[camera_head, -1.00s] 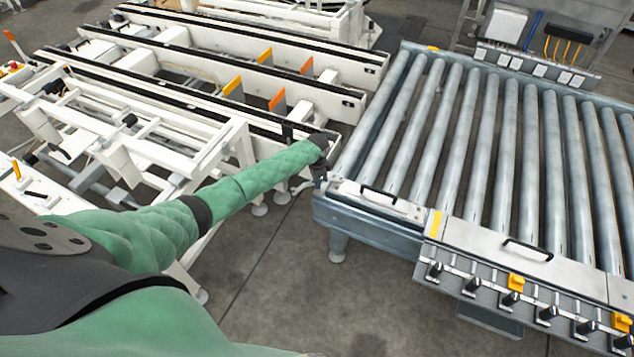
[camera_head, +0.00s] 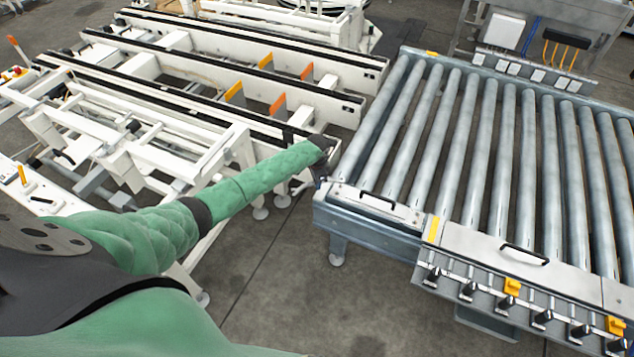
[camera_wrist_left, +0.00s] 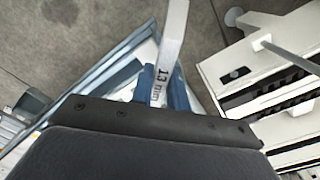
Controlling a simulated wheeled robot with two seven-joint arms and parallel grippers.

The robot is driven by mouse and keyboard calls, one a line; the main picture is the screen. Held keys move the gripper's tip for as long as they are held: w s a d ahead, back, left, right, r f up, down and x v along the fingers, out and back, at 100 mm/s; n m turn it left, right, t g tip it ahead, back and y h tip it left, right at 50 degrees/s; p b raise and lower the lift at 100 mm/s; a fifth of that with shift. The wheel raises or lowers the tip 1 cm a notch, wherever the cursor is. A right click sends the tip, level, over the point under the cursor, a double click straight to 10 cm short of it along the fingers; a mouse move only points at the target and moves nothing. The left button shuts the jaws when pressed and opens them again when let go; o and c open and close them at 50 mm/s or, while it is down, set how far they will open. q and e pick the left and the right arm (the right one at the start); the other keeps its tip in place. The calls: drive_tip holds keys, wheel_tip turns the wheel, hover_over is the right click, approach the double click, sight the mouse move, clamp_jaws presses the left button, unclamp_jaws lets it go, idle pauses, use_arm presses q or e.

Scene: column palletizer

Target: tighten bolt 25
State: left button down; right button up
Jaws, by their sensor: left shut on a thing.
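My left gripper (camera_head: 320,172) is at the end of my green arm, by the near left corner of the roller conveyor (camera_head: 375,210). It is small and dark there, and what it holds is hard to make out in the head view. The left wrist view shows it shut on a pale metal wrench (camera_wrist_left: 173,45) marked "13 mm", whose shaft runs up out of the picture. The wrench's far end is out of that view. I cannot pick out bolt 25 in either view. My right gripper is not in view.
White conveyor frames (camera_head: 345,80) with orange plates (camera_head: 278,104) stand at the left and back. A narrow strip of bare floor (camera_head: 270,260) separates them from the roller conveyor. Black handles and a row of black-tipped fittings (camera_head: 502,307) line the conveyor's near side.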

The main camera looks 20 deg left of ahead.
use_arm(q)
drive_tip(key=shift+r, duration=0.15)
drive_tip(key=shift+r+p, duration=2.1)
drive_tip(key=shift+r, duration=0.35)
